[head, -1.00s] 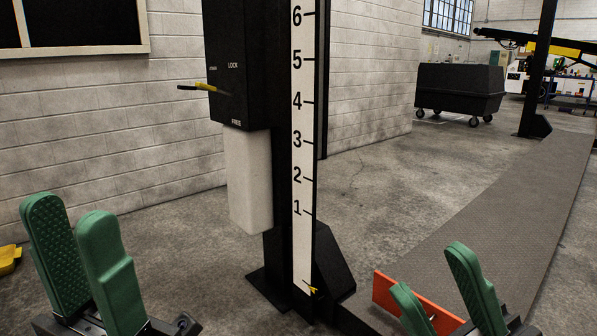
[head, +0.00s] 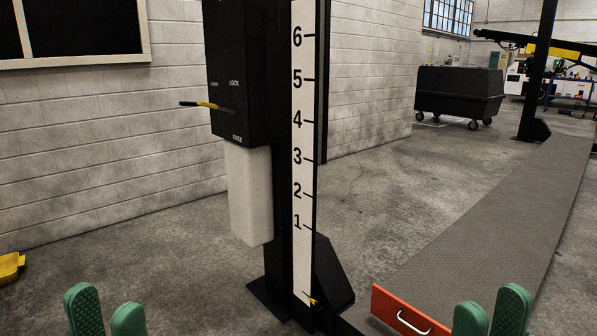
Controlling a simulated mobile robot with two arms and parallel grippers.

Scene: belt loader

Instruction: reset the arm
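A black box on an upright post carries a lever (head: 207,105) with a yellow band, sticking out to the left between the LOCK and FREE marks. A white scale (head: 303,160) numbered up the post has a small yellow pointer (head: 310,299) near its foot, below the 1. The long dark ramp (head: 500,220) lies low on the floor, with an orange end panel (head: 408,312) and a metal handle. My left gripper (head: 106,312) is at the bottom left, open and empty. My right gripper (head: 491,312) is at the bottom right beside the panel, open and empty, not touching the handle.
A white block (head: 249,195) hangs under the black box (head: 235,70). A black wheeled cart (head: 458,92) stands at the back. A yellow object (head: 10,267) lies at the far left. The concrete floor between post and cart is clear.

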